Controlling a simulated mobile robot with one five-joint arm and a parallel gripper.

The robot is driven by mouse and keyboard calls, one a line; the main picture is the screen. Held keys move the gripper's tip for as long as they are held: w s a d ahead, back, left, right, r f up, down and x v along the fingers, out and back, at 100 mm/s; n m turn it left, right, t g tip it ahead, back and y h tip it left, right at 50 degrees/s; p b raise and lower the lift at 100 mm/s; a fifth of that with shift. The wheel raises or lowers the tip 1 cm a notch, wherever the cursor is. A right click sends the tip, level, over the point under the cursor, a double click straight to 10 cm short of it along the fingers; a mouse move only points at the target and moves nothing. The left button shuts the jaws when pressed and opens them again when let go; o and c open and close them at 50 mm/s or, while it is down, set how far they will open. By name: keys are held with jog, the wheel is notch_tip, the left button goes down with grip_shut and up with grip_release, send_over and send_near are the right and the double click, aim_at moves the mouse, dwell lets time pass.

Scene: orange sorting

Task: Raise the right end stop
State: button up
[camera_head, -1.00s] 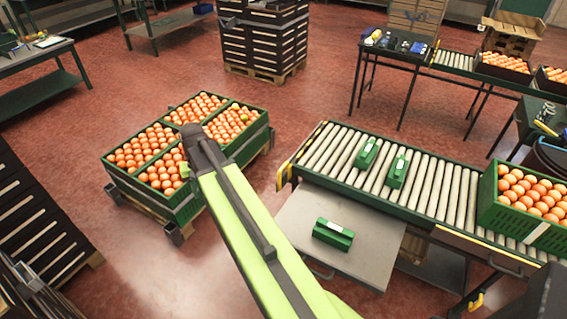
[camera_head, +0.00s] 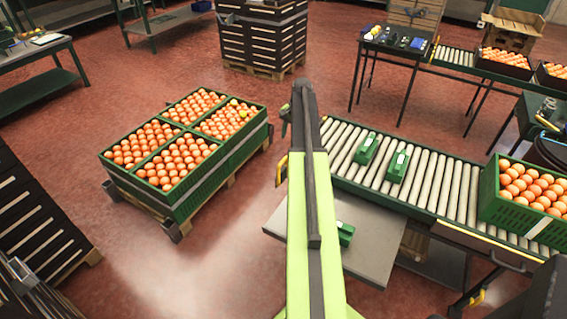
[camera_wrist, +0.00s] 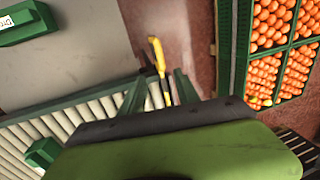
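A yellow lever (camera_wrist: 157,54) with a yellow-and-black bar (camera_wrist: 167,93) shows at the roller conveyor's end in the wrist view. In the head view a yellow piece (camera_head: 281,170) shows there, just left of my arm, which hides most of that end.
Two green devices (camera_head: 367,149) lie on the rollers (camera_head: 432,182). A green crate of oranges (camera_head: 530,222) stands at their right. A grey side table (camera_head: 374,246) carries another green device (camera_head: 345,233).

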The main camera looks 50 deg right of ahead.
aim_at(283, 160)
jog(key=w+f+b, duration=0.1)
jog(key=f+b, duration=0.7)
jog(key=f, duration=0.1)
jog(key=w+f+b, duration=0.1)
jog(key=f+b, duration=0.3)
jog(key=f, duration=0.1)
jog(key=shift+w+a, duration=0.35)
jog(key=shift+r, duration=0.15)
jog(key=shift+c, duration=0.4)
grip_shut()
jog(key=shift+s, duration=0.1)
